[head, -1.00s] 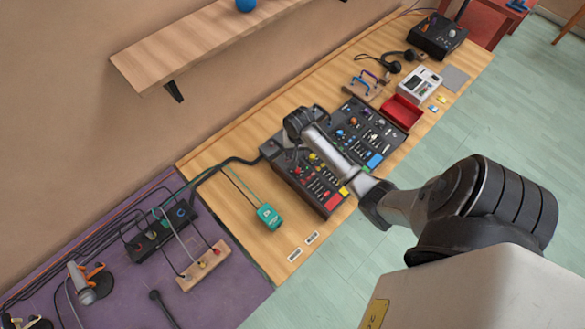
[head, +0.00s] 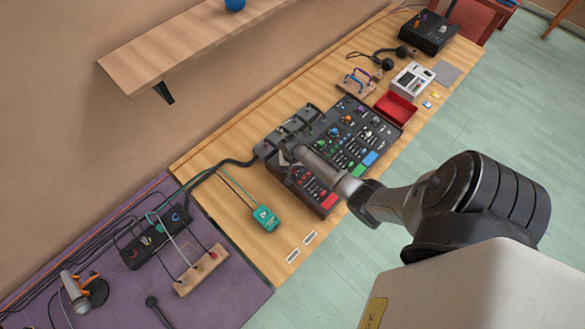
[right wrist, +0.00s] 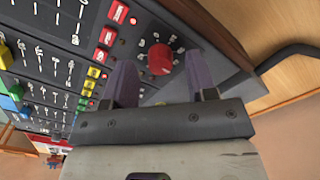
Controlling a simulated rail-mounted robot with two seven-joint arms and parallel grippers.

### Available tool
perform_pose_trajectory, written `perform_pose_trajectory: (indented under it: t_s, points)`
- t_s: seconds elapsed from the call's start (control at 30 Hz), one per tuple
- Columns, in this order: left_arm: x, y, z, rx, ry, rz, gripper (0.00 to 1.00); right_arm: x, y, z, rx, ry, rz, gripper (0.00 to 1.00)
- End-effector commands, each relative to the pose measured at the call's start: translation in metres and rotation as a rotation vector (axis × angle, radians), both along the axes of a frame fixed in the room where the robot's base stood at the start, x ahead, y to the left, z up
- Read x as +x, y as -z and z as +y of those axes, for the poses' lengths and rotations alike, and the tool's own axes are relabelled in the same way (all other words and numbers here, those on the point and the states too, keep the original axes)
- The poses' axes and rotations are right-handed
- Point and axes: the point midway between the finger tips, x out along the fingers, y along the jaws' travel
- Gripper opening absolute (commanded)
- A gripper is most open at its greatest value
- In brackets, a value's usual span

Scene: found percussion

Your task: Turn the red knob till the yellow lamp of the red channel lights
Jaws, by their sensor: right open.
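The red knob (right wrist: 160,58) is on the dark mixer panel in the right wrist view, with pale marks around it. My right gripper (right wrist: 160,70) is open, with one finger to the left and one to the right of the knob; I cannot tell whether either touches it. In the head view my right gripper (head: 290,150) is over the left part of the mixer (head: 328,208) and hides the red knob there. A small red light (right wrist: 133,21) shows beside the red buttons (right wrist: 106,37). I cannot make out a lit yellow lamp. My left gripper is not in view.
Yellow buttons (right wrist: 93,72) and slider rows lie left of the knob. A wooden side edge (right wrist: 205,25) borders the panel. A teal box (head: 265,218) and a red tray (head: 396,108) stand on the table. The wood at the table's near left is mostly clear.

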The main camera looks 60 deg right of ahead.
Motion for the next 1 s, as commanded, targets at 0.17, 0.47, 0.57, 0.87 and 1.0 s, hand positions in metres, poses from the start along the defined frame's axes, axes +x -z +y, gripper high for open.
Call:
perform_pose_trajectory:
  t_s: [0.17,0.47,0.57,0.87,1.0]
  points:
    - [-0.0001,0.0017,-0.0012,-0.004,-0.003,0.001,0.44,0.0001,0.0082,0.0002,0.000,0.000,0.000,0.52]
    - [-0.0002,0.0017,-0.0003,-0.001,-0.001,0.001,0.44,0.0000,0.0093,0.0004,0.000,0.000,0.000,0.52]
    - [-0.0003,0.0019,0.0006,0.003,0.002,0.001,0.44,0.0000,0.0092,0.0004,0.000,0.000,0.000,0.44]
    - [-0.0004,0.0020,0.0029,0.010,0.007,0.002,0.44,0.0000,0.0091,0.0002,0.000,0.000,0.000,0.15]
    - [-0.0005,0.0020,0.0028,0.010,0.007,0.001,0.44,-0.0001,0.0091,0.0002,0.000,0.000,0.000,0.03]
